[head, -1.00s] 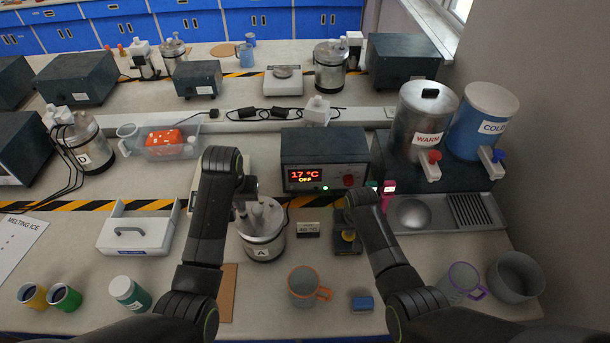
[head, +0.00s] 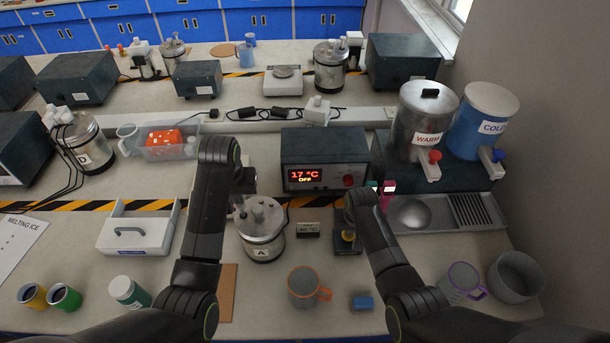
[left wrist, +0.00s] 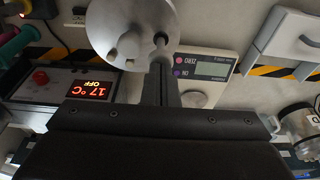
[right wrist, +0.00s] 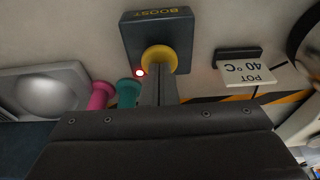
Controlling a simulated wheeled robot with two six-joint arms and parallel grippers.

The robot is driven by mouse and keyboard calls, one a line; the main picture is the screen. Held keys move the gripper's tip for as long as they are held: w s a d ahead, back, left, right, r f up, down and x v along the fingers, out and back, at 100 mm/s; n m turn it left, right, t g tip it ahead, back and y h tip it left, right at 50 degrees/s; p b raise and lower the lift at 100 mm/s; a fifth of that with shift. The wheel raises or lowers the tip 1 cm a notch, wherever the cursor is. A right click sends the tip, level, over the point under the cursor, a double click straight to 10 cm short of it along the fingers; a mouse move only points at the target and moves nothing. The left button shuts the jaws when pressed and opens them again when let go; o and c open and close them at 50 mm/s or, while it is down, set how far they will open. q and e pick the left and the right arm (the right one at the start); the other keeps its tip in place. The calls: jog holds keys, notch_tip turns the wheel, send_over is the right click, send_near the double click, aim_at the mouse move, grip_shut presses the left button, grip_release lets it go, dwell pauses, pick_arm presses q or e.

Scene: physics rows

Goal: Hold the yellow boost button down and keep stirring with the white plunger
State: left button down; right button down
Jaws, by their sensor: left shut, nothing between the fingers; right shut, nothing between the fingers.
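Pot A (head: 262,247) stands at the middle of the bench, with a grey lid and several stubs on top. In the left wrist view its lid (left wrist: 118,18) lies just beyond my left gripper (left wrist: 160,65). That gripper is shut and empty, its tips at a small stub near the lid's edge. I cannot tell whether they touch it, or make out the white plunger clearly. The yellow boost button (right wrist: 160,58) sits on a dark box (right wrist: 157,28). My right gripper (right wrist: 159,78) is shut and empty, its tips at the button. A red light glows beside it.
The heater box (head: 325,160) behind pot A reads 17 °C, OFF. A card (right wrist: 245,73) reading pot 40 °C stands beside the boost box. An orange-rimmed mug (head: 303,287) and a blue block (head: 362,303) are in front. Pink and teal pegs stand near my right gripper.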

pick_arm(q)
jog(key=shift+f, duration=1.8)
jog(key=shift+r, duration=1.8)
jog(key=shift+f, duration=0.15)
dwell(0.6)
